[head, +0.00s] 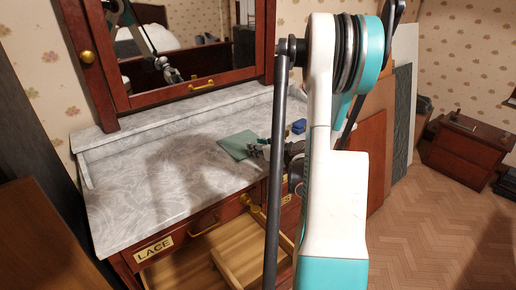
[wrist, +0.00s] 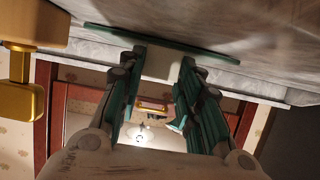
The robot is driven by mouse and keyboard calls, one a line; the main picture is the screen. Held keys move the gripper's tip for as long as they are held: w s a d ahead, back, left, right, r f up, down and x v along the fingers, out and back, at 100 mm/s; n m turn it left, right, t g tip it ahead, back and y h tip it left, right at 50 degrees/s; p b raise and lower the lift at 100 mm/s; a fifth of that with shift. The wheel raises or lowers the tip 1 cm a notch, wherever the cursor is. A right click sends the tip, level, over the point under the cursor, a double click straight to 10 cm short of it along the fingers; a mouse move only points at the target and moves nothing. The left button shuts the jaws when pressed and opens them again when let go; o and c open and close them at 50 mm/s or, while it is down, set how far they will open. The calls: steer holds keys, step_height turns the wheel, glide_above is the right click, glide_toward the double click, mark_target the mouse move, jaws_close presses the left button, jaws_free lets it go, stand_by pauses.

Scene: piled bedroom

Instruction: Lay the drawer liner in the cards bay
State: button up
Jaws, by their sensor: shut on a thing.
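The drawer liner (head: 238,145) is a flat green sheet at the marble top of the dresser in the head view. It shows as a thin green edge across the top of the wrist view (wrist: 205,47). My gripper (head: 258,150) is beside the liner. In the wrist view my gripper (wrist: 160,68) has its fingers closed on a pale block (wrist: 160,64) against the liner, seemingly its grip. A pale wooden drawer interior (head: 190,268) with a divider shows below the top. The label at the right is mostly hidden behind my arm, so I cannot identify the cards bay.
The marble top (head: 150,195) is mostly bare. A blue item (head: 299,126) lies right of the liner. A mirror (head: 190,40) stands behind. The front carries a LACE label (head: 153,249). A brown nightstand (head: 468,148) stands right, with open floor (head: 435,225) before it.

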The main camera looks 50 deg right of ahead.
steer(key=o, duration=0.9)
steer(key=shift+f, duration=0.1)
